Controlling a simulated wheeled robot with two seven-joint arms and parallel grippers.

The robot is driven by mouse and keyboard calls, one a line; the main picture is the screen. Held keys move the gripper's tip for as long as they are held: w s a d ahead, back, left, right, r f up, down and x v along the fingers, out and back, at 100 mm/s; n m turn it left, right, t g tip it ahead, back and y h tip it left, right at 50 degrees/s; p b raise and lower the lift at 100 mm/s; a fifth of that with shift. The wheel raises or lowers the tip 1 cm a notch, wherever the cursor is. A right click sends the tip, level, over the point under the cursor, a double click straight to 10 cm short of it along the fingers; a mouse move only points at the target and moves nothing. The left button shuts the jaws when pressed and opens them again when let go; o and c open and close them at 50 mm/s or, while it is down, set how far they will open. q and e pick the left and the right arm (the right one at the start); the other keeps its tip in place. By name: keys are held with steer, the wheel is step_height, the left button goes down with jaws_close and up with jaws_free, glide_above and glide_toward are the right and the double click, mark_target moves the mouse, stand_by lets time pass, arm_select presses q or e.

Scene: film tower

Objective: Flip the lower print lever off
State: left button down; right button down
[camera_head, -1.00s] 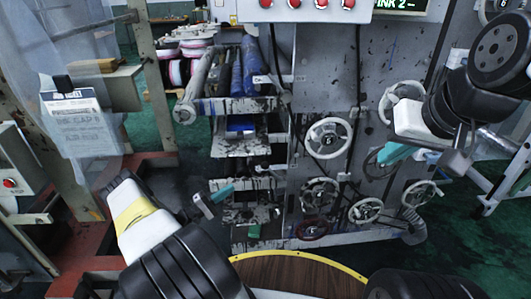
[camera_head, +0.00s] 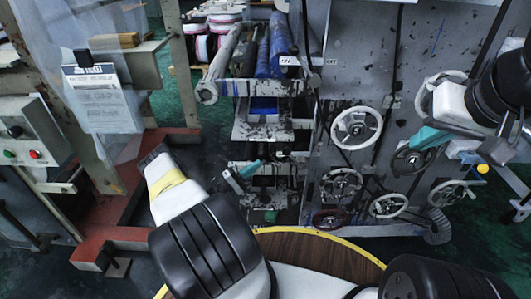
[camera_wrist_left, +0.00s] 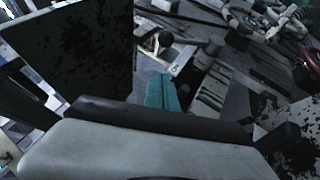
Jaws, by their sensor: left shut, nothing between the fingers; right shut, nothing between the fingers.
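The lower print lever (camera_head: 283,153) looks like a small pale lever on the front of the grey machine, left of the handwheels. A similar pale lever (camera_head: 300,61) sits higher up. My left gripper (camera_head: 246,172), with teal fingertips, is shut and empty just left of and slightly below the lower lever, apparently a short gap away. In the left wrist view its teal fingers (camera_wrist_left: 162,92) point at the machine, and a rod with a round knob (camera_wrist_left: 165,40) lies beyond them. I cannot tell the lever's exact position. My right gripper (camera_head: 428,138) is shut and empty before the right handwheels.
Several handwheels, including a large white one (camera_head: 357,128), stick out right of the levers. Blue rollers (camera_head: 282,35) and shelves lie above and left. A post with a paper notice (camera_head: 103,97) and a control box (camera_head: 25,140) stand at left.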

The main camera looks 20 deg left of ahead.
mark_target(286, 150)
arm_select(q)
steer(key=w+d+r, duration=0.3)
steer(key=w+d, duration=0.1)
steer(key=d, duration=0.3)
steer(key=shift+d+r, duration=0.15)
steer(key=shift+r, duration=0.25)
steer(key=shift+s, duration=0.1)
steer(key=shift+r, duration=0.1)
steer(key=d+r+m+g+y, duration=0.1)
steer(key=d+r+g, duration=0.1)
steer(key=w+d+r+m+g+y, duration=0.1)
steer(key=d+r+m, duration=0.1)
steer(key=shift+w+d+r+g, duration=0.1)
steer(key=shift+r+g, duration=0.1)
steer(key=shift+g, duration=0.2)
steer(key=shift+w+d+r, duration=0.15)
steer(key=shift+d+r, duration=0.1)
steer(key=shift+d, duration=0.25)
steer(key=shift+w+d+r, duration=0.15)
steer(key=shift+d+r, duration=0.05)
steer(key=shift+d, duration=0.35)
steer(key=shift+w+d+r, duration=0.15)
steer(key=shift+d+r, duration=0.1)
steer(key=shift+d, duration=0.25)
